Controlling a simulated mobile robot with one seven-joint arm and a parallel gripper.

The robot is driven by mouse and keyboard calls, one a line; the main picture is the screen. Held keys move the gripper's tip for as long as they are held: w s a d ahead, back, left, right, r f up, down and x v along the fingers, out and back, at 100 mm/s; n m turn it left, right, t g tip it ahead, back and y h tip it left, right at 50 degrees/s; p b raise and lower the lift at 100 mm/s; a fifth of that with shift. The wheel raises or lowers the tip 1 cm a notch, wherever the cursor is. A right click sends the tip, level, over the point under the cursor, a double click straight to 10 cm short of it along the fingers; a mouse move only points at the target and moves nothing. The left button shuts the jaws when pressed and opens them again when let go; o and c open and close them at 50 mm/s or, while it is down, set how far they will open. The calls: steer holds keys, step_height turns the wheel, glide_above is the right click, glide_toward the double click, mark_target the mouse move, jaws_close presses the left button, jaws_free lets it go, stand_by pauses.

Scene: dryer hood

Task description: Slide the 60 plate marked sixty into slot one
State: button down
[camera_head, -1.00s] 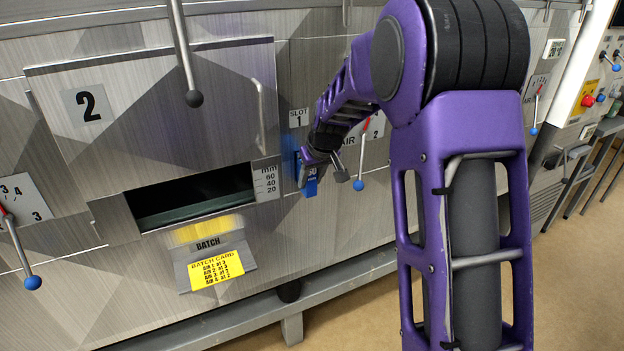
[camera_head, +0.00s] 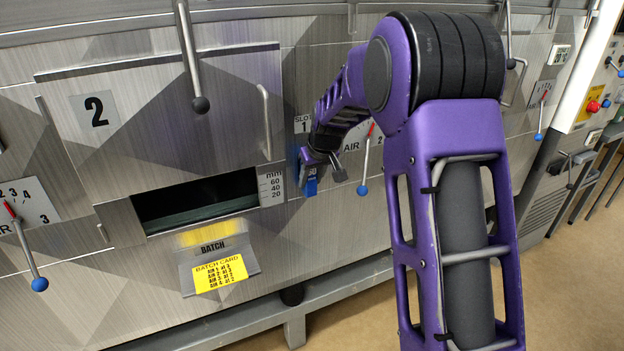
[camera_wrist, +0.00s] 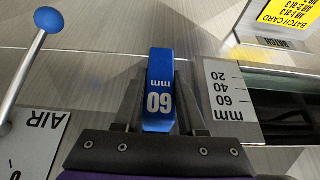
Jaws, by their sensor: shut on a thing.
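The blue plate marked 60 mm (camera_wrist: 158,72) is between the two fingers of my gripper (camera_wrist: 160,100), which is shut on it. Its marking reads upside down in the wrist view. In the head view my gripper (camera_head: 314,168) is against or close to the metal front, just below the SLOT 1 label (camera_head: 302,124); the blue plate (camera_head: 311,186) shows at its lower end. The slot opening is hidden behind my gripper and plate. I cannot tell whether the plate is in it.
A dark opening (camera_head: 196,203) lies left of my gripper, with a mm scale (camera_head: 271,186) on its right edge. The AIR lever (camera_head: 365,160) with a blue knob stands close on the right. A yellow batch card (camera_head: 221,273) is below the opening. A long lever (camera_head: 190,55) hangs above.

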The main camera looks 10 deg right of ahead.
steer(key=shift+w+a+r, duration=0.1)
steer(key=shift+w, duration=0.3)
steer(key=shift+c, duration=2.1)
jaws_free()
steer(key=shift+s, duration=0.1)
steer(key=v, duration=1.7)
steer(key=shift+r+p, duration=0.15)
steer(key=shift+p, duration=0.15)
